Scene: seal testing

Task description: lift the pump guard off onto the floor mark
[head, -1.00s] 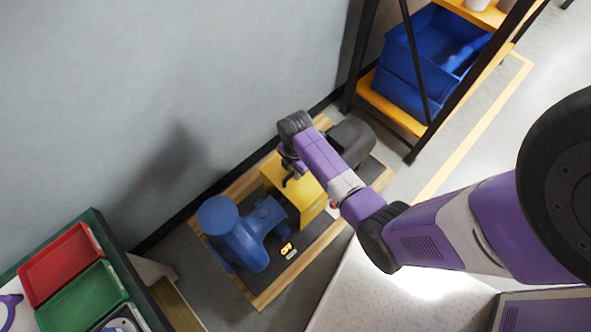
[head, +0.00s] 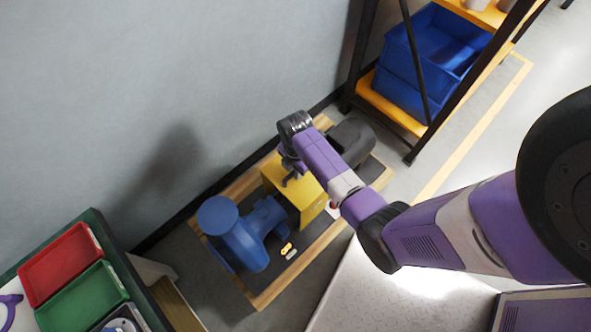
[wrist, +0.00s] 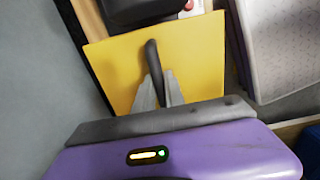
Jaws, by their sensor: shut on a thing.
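The yellow pump guard (head: 308,208) sits over the middle of the pump unit, between the blue pump (head: 240,235) and the dark motor (head: 352,142) in the head view. In the wrist view its flat yellow top (wrist: 115,70) fills the middle, with a dark handle (wrist: 152,58) standing on it. My gripper (wrist: 158,85) is shut on the handle. In the head view my gripper (head: 291,178) is partly hidden by my wrist above the guard. I cannot tell whether the guard touches the base below it.
The pump unit stands on a dark plate in a wooden frame (head: 285,285) by the wall. A shelf with blue bins (head: 415,85) stands at the upper right. A bench with red (head: 60,262) and green trays (head: 85,297) is at the lower left. A yellow floor line (head: 470,130) runs along the right.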

